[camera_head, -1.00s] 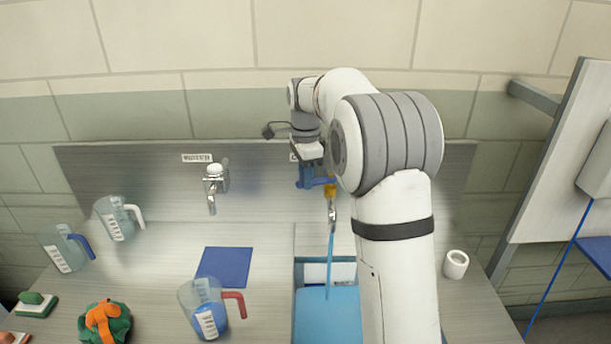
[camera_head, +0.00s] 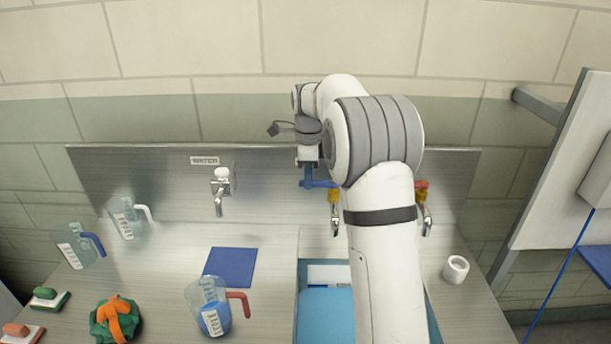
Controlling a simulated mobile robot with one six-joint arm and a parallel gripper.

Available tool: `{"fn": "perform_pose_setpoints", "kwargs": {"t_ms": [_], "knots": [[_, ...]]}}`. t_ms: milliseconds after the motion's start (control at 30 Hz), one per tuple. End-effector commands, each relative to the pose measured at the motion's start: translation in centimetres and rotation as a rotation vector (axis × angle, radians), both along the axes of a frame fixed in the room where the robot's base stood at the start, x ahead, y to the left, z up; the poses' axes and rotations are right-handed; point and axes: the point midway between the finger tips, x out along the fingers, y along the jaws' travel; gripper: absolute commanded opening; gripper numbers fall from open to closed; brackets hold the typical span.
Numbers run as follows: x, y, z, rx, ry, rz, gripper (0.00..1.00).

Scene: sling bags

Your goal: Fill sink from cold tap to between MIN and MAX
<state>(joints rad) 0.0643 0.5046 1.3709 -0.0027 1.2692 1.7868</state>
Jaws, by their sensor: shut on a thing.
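The cold tap has a blue lever (camera_head: 322,184), a yellow collar and a chrome spout (camera_head: 335,220). No stream falls from the spout. My gripper (camera_head: 309,178) is at the lever's left end and shut on it; the arm hides part of the grip. The sink (camera_head: 298,318) is below the spout and holds blue water (camera_head: 325,312). A pale label (camera_head: 328,274) shows on the sink's back wall above the water; MIN and MAX marks are too small to read. My arm hides the sink's right part.
A red-handled tap (camera_head: 424,210) is right of my arm. A plain tap (camera_head: 220,192) is at left. A red-handled jug (camera_head: 213,308), blue mat (camera_head: 231,267), two more jugs (camera_head: 129,217) (camera_head: 75,246), a green-orange bundle (camera_head: 115,318) and a white cup (camera_head: 456,269) stand on the counter.

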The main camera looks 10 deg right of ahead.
Motion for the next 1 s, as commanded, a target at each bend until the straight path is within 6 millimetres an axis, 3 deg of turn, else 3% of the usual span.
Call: {"fn": "perform_pose_setpoints", "kwargs": {"t_ms": [167,200,433,733,1000], "knots": [[0.1,-0.2,0.1,0.001,-0.005,-0.007,0.0],[0.1,-0.2,0.1,0.001,-0.006,-0.007,0.25],[0.1,-0.2,0.1,0.002,-0.005,-0.007,0.43],[0.1,-0.2,0.5,0.002,-0.006,-0.006,0.44],[0.1,-0.2,4.7,0.002,-0.009,-0.006,0.44]]}}
